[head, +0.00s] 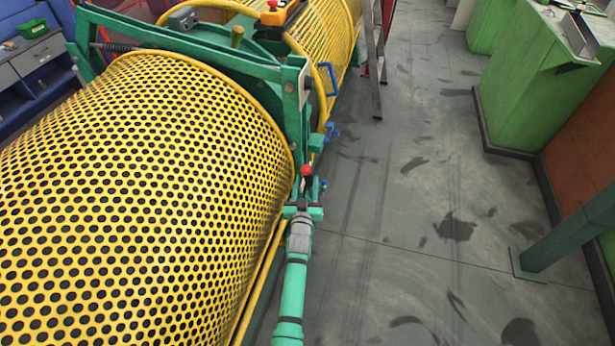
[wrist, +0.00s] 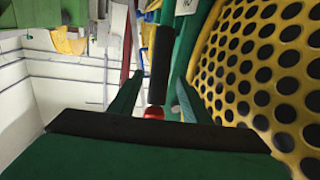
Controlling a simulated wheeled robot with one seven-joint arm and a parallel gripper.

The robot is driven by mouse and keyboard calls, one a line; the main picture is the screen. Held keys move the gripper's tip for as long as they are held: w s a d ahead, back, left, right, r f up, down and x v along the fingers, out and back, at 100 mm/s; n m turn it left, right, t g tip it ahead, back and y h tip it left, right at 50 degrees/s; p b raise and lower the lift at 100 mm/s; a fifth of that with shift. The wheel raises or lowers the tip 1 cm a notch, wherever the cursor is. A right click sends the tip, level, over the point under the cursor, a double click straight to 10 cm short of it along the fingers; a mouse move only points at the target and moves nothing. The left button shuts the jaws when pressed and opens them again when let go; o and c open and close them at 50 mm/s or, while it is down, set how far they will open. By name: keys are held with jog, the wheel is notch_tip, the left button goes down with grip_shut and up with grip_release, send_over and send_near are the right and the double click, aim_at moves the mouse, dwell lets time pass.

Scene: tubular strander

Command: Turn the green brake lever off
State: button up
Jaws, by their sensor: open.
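A red knob (head: 307,170) tops a short dark stem at the front right corner of the green frame, beside the yellow perforated guard. I take it for the brake lever's handle; a green lever body is not clearly visible. My gripper (head: 306,188) is open around or just in front of this knob. In the wrist view, the red knob (wrist: 153,112) shows low between the two green fingers of my gripper (wrist: 158,88), partly hidden by the dark edge of the hand. A dark upright bar (wrist: 161,62) stands above the knob. I cannot tell whether the fingers touch anything.
The yellow perforated guard (head: 140,190) fills the left, close beside my arm. Clear grey floor (head: 420,220) lies to the right, with green cabinets (head: 535,80) farther off.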

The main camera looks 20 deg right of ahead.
jog(key=shift+x, duration=1.5)
jog(key=shift+r, duration=0.1)
grip_shut()
